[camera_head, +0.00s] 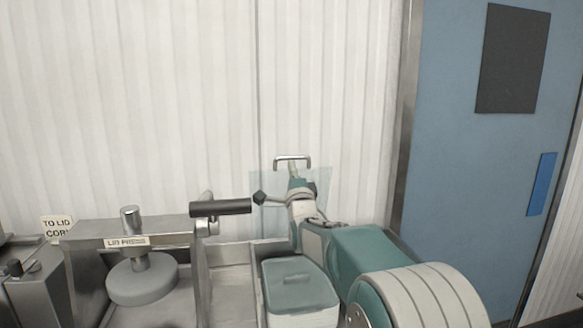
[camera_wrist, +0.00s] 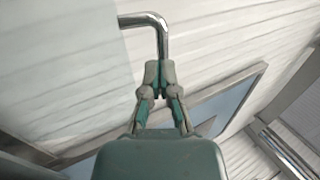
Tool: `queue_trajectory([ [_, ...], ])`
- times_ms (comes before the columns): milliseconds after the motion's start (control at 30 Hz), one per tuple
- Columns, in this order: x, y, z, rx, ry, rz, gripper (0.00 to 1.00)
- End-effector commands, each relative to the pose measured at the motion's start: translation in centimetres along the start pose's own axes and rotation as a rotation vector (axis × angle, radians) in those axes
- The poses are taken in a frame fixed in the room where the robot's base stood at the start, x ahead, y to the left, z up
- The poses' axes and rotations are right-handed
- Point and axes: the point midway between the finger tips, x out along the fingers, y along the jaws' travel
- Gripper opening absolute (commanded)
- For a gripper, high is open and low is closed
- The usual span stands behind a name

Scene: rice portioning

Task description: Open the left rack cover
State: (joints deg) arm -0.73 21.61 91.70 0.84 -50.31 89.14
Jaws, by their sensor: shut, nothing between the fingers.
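A clear, pale blue rack cover (camera_head: 320,182) stands roughly upright in front of the white wall panels. A bent metal handle (camera_head: 293,158) sits at its top edge. The wrist view shows this handle (camera_wrist: 150,20) and the clear sheet (camera_wrist: 60,70) to its left. My gripper (camera_wrist: 158,72) is shut and empty, its fingertips at the lower end of the handle's bent leg; I cannot tell whether they touch. In the head view my gripper (camera_head: 294,180) is in front of the cover, just below the handle, and my arm hides part of the cover.
A lid press (camera_head: 142,282) with a black-gripped lever (camera_head: 220,207) stands to the left. A container with a teal lid (camera_head: 300,281) sits below my arm. A blue door (camera_head: 460,150) is at the right. A sign (camera_head: 57,228) stands at far left.

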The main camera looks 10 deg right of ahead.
Motion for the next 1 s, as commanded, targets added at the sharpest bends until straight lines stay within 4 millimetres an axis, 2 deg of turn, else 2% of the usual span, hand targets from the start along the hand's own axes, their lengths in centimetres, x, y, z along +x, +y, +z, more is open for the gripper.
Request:
queue_trajectory([
  [133, 0.8, 0.0, 0.0, 0.000, 0.000, 0.000, 0.00],
  [667, 1.3, 0.0, 0.0, 0.000, 0.000, 0.014, 0.00],
  [867, 2.9, 0.2, 0.0, 0.000, 0.000, 0.067, 0.00],
  [1000, 4.7, 0.6, 0.0, 0.000, 0.000, 0.130, 0.00],
])
